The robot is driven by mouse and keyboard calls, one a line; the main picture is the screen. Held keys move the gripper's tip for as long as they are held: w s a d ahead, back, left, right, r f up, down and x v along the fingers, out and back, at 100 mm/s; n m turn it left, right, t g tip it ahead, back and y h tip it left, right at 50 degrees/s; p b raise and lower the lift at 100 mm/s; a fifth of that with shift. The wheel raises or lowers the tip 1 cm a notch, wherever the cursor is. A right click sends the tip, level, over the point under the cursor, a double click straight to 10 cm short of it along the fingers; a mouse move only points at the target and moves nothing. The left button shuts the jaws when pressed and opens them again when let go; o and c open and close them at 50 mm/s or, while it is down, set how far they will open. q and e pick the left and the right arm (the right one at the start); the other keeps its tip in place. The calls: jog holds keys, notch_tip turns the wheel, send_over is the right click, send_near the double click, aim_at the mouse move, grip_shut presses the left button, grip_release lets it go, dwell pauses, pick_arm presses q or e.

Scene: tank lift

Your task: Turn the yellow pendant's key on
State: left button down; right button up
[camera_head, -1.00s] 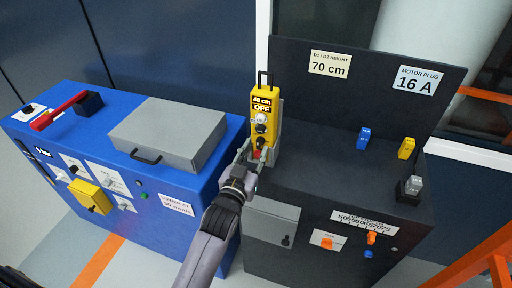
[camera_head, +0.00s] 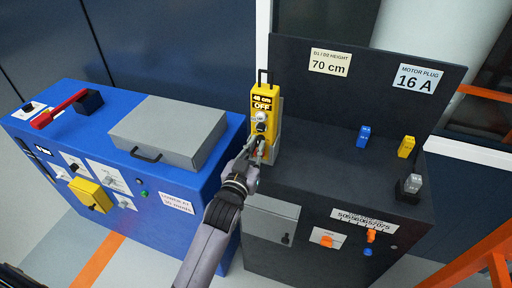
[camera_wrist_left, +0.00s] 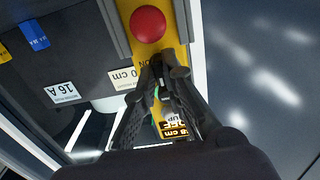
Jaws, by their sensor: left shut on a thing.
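The yellow pendant (camera_head: 264,94) stands upright in its holder at the left end of the dark cabinet. Its display reads "48 cm" and "OFF". In the left wrist view the pendant (camera_wrist_left: 187,70) shows a red round button (camera_wrist_left: 148,24) just beyond my fingertips. My left gripper (camera_head: 257,150) is at the lower front of the pendant. In the left wrist view my left gripper (camera_wrist_left: 158,68) has its fingertips close together over the pendant's face, shut on a small dark part that looks like the key, mostly hidden by the fingers. My right gripper is not in view.
The dark cabinet top (camera_head: 320,150) holds blue (camera_head: 364,135), yellow (camera_head: 406,147) and grey (camera_head: 412,185) plugs at the right. A blue cabinet (camera_head: 160,215) with a grey lidded box (camera_head: 170,130) and a red lever (camera_head: 58,110) stands at the left.

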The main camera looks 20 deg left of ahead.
pick_arm(q)
jog(key=shift+r+m, duration=0.1)
jog(key=shift+m, duration=0.2)
jog(key=shift+m+p, duration=0.5)
jog(key=shift+p, duration=0.05)
jog(key=m+p, duration=0.1)
jog(key=m, duration=0.1)
jog(key=shift+m, duration=0.3)
jog(key=m+p, duration=0.1)
jog(key=m, duration=0.3)
jog(key=shift+m, duration=0.3)
jog(key=m, duration=0.4)
jog(key=shift+m+p, duration=0.3)
jog(key=shift+p, duration=0.05)
jog(key=shift+m, duration=2.2)
jog(key=c, duration=1.7)
grip_release()
